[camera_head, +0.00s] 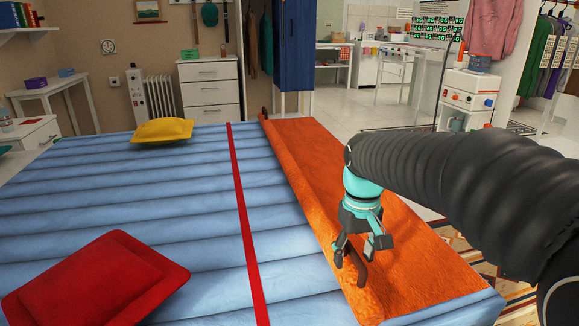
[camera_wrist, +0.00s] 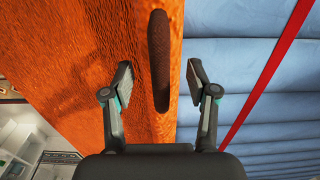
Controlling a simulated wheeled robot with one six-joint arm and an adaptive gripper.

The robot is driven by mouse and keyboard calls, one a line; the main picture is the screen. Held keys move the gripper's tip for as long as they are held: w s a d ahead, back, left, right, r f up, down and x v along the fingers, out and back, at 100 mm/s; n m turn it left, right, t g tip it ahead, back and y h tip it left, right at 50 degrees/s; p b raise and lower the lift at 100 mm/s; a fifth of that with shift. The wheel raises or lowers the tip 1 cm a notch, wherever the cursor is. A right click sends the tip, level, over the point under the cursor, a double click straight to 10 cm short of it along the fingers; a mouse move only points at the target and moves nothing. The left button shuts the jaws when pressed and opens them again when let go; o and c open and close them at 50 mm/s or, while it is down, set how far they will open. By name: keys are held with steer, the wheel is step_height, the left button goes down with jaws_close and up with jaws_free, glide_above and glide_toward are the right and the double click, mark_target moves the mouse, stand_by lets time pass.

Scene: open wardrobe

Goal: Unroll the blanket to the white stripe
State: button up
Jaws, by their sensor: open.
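An orange blanket (camera_head: 335,170) lies along the right side of the bed, with a rolled edge (camera_head: 312,215) on its left side. A dark brown handle (camera_head: 360,268) sits at the near end of the roll; it also shows in the wrist view (camera_wrist: 159,60). My gripper (camera_head: 354,256) is open above the near end of the roll. In the wrist view its fingers (camera_wrist: 160,80) stand on either side of the handle, apart from it. A red stripe (camera_head: 243,215) runs along the blue mattress, left of the roll; it also shows in the wrist view (camera_wrist: 268,70). I see no white stripe on the bed.
The blue mattress (camera_head: 190,190) is bare between roll and stripe. A red pillow (camera_head: 95,280) lies at the near left and a yellow pillow (camera_head: 162,130) at the far left. A second dark handle (camera_head: 263,114) shows at the roll's far end.

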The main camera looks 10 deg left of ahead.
steer(key=shift+r+p, duration=2.35)
steer(key=shift+r, duration=1.7)
